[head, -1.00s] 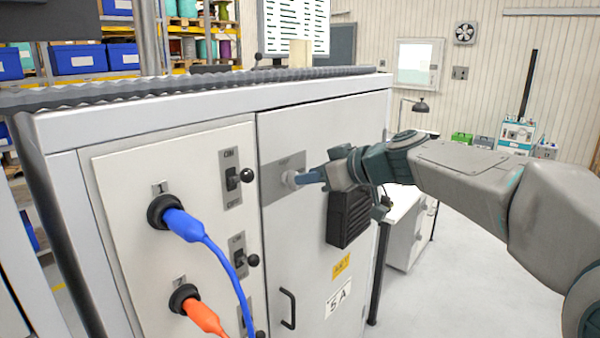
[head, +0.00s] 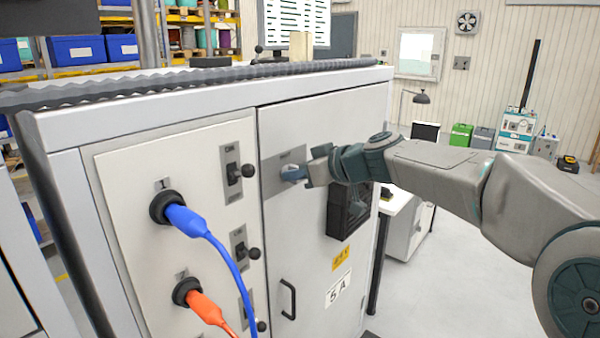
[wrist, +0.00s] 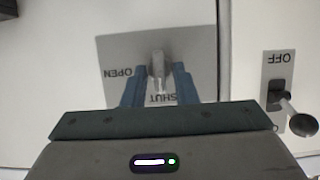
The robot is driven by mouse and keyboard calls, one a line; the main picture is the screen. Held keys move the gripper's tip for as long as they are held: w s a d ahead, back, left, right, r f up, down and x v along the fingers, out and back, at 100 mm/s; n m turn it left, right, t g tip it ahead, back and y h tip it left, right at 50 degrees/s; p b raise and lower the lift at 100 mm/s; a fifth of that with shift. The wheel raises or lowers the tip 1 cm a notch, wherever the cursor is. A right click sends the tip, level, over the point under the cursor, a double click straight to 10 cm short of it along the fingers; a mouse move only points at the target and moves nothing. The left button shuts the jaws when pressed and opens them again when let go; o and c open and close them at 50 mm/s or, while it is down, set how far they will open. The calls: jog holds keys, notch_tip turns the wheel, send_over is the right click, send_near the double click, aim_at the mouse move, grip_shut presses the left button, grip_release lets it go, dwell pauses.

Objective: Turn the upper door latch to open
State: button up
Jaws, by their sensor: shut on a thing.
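The upper door latch is a small grey lever on a grey plate (head: 272,180), high on the cabinet door (head: 300,225). In the wrist view the latch lever (wrist: 157,66) stands in the middle of its plate (wrist: 195,50) and runs towards the upside-down word SHUT. The word OPEN is to its left. My gripper (head: 303,173) reaches the latch from the right. In the wrist view my gripper (wrist: 158,86) has one blue finger on each side of the lever, shut on it. The lever's lower end is partly hidden between the fingers. The door lies flush with the cabinet front.
A black door handle (head: 289,299) sits lower on the door, and a black vented box (head: 348,208) lies under my wrist. Left of the door, a panel has black switches (head: 240,173), a blue plug (head: 186,221) and an orange plug (head: 205,308).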

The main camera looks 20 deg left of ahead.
jog(key=shift+w+d+f+m+g+y+b, duration=0.15)
jog(key=shift+m+g+y+b, duration=0.95)
jog(key=shift+m, duration=1.1)
jog(key=shift+w+f+m+g+y+b, duration=0.2)
jog(key=shift+m+g+y+b, duration=0.45)
jog(key=shift+m+b, duration=1.15)
jog(key=shift+w+d+f+m+g+y+b, duration=0.15)
jog(key=shift+m+g+y+b, duration=0.8)
jog(key=shift+m, duration=1.65)
jog(key=shift+a, duration=0.1)
jog(key=o, duration=0.7)
jog(key=shift+c, duration=0.2)
